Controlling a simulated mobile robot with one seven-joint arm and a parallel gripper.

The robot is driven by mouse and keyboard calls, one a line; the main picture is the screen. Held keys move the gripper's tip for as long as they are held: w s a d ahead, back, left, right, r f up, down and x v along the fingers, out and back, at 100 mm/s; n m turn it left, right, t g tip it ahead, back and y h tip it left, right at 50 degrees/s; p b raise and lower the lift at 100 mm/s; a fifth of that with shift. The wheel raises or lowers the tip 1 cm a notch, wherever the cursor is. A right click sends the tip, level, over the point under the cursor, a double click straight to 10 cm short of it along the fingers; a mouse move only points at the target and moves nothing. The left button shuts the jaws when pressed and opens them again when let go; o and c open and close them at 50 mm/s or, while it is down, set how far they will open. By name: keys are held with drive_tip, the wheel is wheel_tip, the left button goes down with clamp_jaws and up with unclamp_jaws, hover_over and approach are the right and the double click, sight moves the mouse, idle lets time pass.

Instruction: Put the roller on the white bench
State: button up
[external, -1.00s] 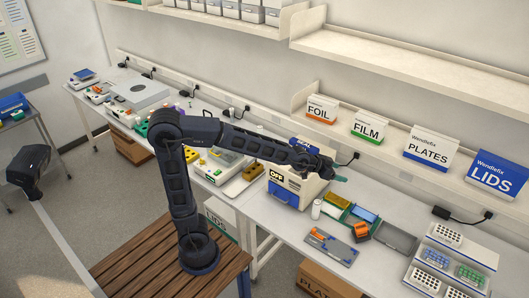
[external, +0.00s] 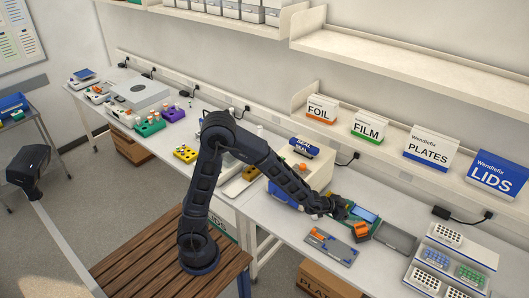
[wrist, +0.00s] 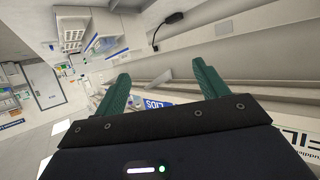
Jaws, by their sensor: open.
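My gripper (external: 345,208) is low over the white bench (external: 284,232), at the green tray (external: 372,222) right of the sealer box. In the wrist view its two green fingers (wrist: 162,85) stand wide apart with nothing between them. A small orange and dark piece (external: 361,231), possibly the roller, sits at the tray's front right edge, just right of and in front of my gripper. I cannot be sure that it is the roller. My gripper hides part of the green tray.
A grey tray with an orange item (external: 331,247) lies at the bench's front. An empty dark grey tray (external: 395,238) and a white stepped rack (external: 452,262) stand to the right. The sealer box (external: 303,160) is beside my forearm. A shelf with labelled boxes (external: 430,148) runs above.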

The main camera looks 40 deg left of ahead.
approach(361, 226)
drive_tip(key=d, duration=0.2)
drive_tip(key=w+f, duration=0.1)
drive_tip(key=shift+a+x, duration=0.2)
drive_tip(key=shift+x, duration=5.05)
drive_tip(key=shift+w, duration=0.2)
drive_tip(key=c, duration=1.2)
drive_tip(key=shift+c, duration=0.2)
drive_tip(key=shift+r, duration=0.1)
wheel_tip(361, 226, up, 20)
